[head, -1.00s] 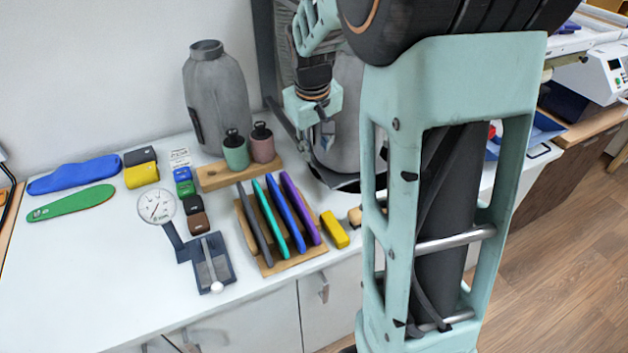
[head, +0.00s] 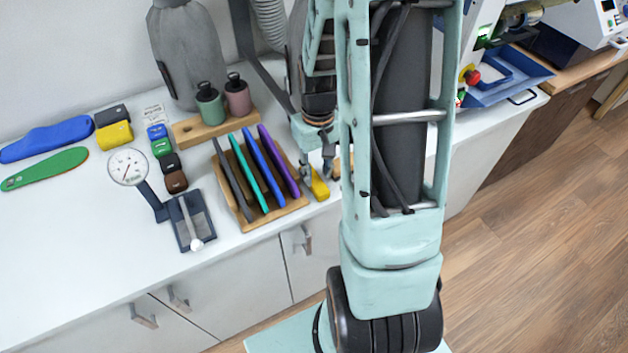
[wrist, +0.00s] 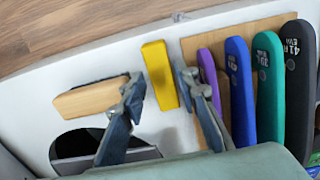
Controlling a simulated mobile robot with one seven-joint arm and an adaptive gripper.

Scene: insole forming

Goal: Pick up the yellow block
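The yellow block (head: 319,187) lies on the white worktop near its front edge, just right of the wooden rack of insoles. It also shows in the wrist view (wrist: 160,75), lying between the lines of my two fingers. My gripper (head: 317,166) is open and reaches down over the block, hiding part of it in the head view. In the wrist view my gripper (wrist: 161,84) has one finger on each side of the block, with nothing held. I cannot tell how far the fingertips are above the worktop.
A wooden-handled tool (wrist: 92,97) lies left of the block in the wrist view. The wooden rack (head: 283,208) with upright coloured insoles stands close on the other side. Bottles stand on a wooden stand (head: 190,134).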

